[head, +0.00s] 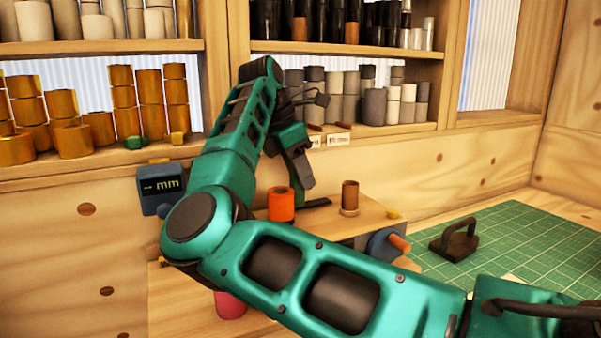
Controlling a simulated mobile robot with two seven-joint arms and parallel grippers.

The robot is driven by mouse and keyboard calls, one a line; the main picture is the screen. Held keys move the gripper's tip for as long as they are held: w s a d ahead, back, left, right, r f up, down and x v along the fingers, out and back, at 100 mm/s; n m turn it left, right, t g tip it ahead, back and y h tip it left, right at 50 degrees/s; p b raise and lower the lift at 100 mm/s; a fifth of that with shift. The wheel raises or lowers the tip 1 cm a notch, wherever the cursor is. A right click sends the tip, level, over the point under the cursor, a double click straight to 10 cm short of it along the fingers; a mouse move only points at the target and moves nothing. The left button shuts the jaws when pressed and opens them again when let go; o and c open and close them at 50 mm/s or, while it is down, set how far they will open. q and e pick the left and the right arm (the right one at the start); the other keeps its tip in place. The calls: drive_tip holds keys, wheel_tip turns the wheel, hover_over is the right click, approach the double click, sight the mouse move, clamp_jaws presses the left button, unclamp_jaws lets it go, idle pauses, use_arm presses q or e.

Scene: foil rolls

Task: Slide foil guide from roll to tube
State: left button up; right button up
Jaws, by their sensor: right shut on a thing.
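My right arm reaches across the view from the lower right, bends at the left and rises toward the shelves. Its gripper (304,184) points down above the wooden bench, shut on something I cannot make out. An orange roll (281,205) stands upright just left of the gripper. A brown tube (349,196) stands upright to its right, with a paler ring at its foot. A dark flat piece (316,203) lies between them. I cannot tell which thing is the foil guide. My left gripper is not in view.
A blue disc (381,246) with an orange rod sits at the bench's right. A dark handled block (455,240) rests on the green cutting mat (510,245). A blue-grey "mm" gauge (162,190) stands at left. Shelves with several rolls (150,95) line the back.

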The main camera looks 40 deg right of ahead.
clamp_jaws()
drive_tip(key=shift+s+d+p, duration=0.1)
drive_tip(key=shift+s+d, duration=0.2)
drive_tip(key=shift+d, duration=0.55)
drive_tip(key=shift+s+d+p, duration=0.15)
drive_tip(key=shift+s+d, duration=0.1)
drive_tip(key=shift+d, duration=0.6)
drive_tip(key=shift+s+d+p, duration=0.1)
drive_tip(key=shift+s+d, duration=0.2)
drive_tip(key=shift+d, duration=0.55)
drive_tip(key=o, duration=0.6)
unclamp_jaws()
drive_tip(key=shift+d, duration=0.1)
drive_tip(key=shift+o, duration=0.2)
drive_tip(key=shift+r, duration=0.1)
